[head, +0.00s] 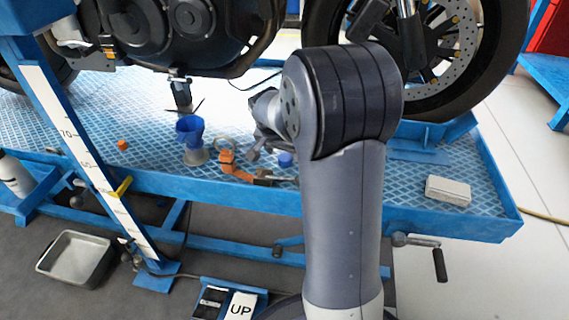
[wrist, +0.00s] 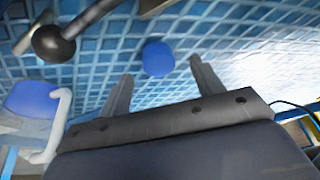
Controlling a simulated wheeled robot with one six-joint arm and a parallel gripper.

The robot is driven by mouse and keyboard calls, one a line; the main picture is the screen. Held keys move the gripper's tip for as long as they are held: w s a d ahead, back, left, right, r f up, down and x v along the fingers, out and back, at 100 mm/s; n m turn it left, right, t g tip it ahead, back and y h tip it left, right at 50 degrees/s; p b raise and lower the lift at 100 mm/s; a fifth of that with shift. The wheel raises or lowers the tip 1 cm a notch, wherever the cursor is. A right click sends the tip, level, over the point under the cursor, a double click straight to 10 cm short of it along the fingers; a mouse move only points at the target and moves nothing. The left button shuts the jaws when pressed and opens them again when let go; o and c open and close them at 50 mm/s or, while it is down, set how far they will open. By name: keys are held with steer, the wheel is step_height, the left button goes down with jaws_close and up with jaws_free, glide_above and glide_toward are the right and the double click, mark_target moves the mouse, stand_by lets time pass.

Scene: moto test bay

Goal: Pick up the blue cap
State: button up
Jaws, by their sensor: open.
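The blue cap (head: 285,160) is small and round and rests on the blue tread-plate platform (head: 400,190), just left of my arm in the head view. In the wrist view the blue cap (wrist: 158,58) shows ahead of my gripper (wrist: 161,72), lying in line with the gap between the two fingers. The fingers are apart and nothing is held between them. I cannot tell how high the fingertips are above the platform. In the head view my arm hides most of my gripper.
A dark ball-ended metal rod (wrist: 55,42) and a blue item with a white handle (wrist: 30,98) are left of my fingers. The motorcycle wheel (head: 450,60) stands behind.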

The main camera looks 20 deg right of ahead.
steer(key=shift+b+x, duration=0.3)
steer(key=shift+x, duration=0.85)
steer(key=shift+c, duration=0.3)
steer(key=c, duration=1)
steer(key=shift+o, duration=0.2)
steer(key=shift+r, duration=0.1)
